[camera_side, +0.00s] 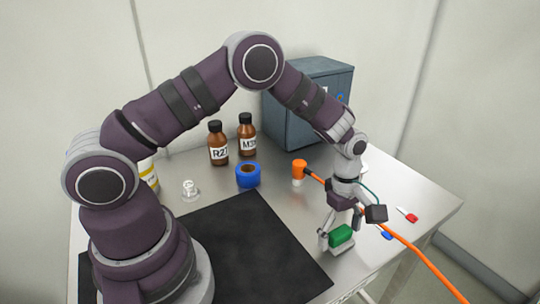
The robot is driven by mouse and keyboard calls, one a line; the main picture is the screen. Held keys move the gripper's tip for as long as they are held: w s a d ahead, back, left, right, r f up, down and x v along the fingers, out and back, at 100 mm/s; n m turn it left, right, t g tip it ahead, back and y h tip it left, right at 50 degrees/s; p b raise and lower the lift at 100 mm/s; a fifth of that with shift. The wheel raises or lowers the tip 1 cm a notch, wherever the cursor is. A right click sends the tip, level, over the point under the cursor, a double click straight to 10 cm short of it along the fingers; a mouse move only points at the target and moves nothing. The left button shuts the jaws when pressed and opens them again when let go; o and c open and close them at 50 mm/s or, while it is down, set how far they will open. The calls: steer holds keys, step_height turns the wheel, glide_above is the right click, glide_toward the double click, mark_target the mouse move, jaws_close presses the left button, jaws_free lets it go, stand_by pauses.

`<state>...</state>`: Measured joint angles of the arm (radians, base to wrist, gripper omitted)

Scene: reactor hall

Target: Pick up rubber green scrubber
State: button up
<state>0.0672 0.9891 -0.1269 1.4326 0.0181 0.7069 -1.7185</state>
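The green scrubber (341,234) is a small block with a green upper part and a paler underside, near the front right of the metal table. My gripper (341,226) points down right at it, with one finger at its left and the other partly hidden behind it. The fingers look spread apart. Whether they touch the scrubber cannot be made out.
An orange hose (400,240) runs close to my gripper's right and over the table's edge. A blue-handled item (387,236) and a red-handled one (411,217) lie right. Blue tape (248,176), brown bottles (218,149) and a blue-grey cabinet (290,125) stand behind. A black mat (250,250) lies left.

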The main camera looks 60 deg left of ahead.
steer(key=c, duration=0.8)
steer(key=shift+r, duration=0.15)
